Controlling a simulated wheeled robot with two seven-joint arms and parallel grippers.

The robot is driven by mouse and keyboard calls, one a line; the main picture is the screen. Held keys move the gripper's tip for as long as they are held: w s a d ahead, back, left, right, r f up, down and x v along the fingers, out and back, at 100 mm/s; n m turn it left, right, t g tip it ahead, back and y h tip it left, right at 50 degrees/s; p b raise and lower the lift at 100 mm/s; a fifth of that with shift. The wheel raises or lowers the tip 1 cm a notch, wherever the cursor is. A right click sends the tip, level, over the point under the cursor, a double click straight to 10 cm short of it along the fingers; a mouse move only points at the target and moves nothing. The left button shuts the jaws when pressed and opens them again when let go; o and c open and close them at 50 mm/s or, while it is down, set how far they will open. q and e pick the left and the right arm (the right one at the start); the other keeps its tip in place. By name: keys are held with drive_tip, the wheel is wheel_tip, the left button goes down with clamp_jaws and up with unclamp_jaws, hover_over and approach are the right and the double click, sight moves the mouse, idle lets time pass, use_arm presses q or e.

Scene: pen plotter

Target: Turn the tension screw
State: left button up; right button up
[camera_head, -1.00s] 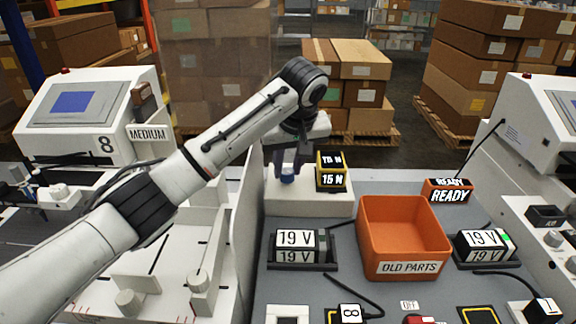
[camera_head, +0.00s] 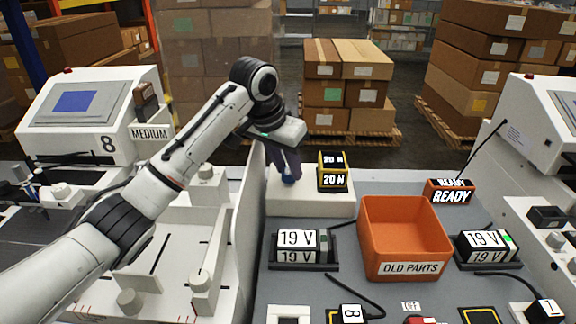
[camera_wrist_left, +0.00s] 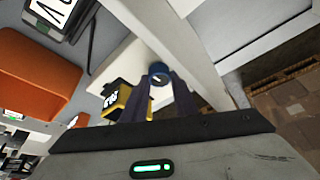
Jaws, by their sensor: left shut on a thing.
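The tension screw (camera_wrist_left: 159,74) is a small blue knob with a pale mark on top, standing on a white block (camera_head: 312,205). My left gripper (camera_head: 288,176) reaches down over it from the left, tilted, with its dark fingers shut on the knob. In the left wrist view the fingers (camera_wrist_left: 162,95) sit on either side of the knob. Beside the knob, a black and yellow display (camera_head: 333,176) reads 20 N. My right gripper is in neither view.
An orange OLD PARTS bin (camera_head: 404,238) stands to the right of the block. A 19 V display (camera_head: 300,245) sits in front of it, and a READY sign (camera_head: 449,192) stands behind the bin.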

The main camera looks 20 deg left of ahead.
use_arm(q)
drive_tip(key=m+h, duration=0.1)
drive_tip(key=m, duration=0.2)
drive_tip(key=m+g+h, duration=0.1)
drive_tip(key=m, duration=0.2)
drive_tip(key=shift+w+a+r+m, duration=0.1)
drive_tip(key=shift+w+a+m, duration=0.05)
drive_tip(key=shift+m, duration=0.15)
drive_tip(key=m+g, duration=0.1)
drive_tip(key=m, duration=0.2)
drive_tip(key=m+g+h, duration=0.1)
drive_tip(key=m, duration=0.2)
drive_tip(key=shift+w+g, duration=0.1)
drive_tip(key=shift+g, duration=0.2)
drive_tip(key=shift+m, duration=0.3)
drive_tip(key=o, duration=1.1)
drive_tip(key=shift+c, duration=0.2)
drive_tip(key=shift+a, duration=0.1)
drive_tip(key=v, duration=1)
drive_tip(key=shift+w+r, duration=0.1)
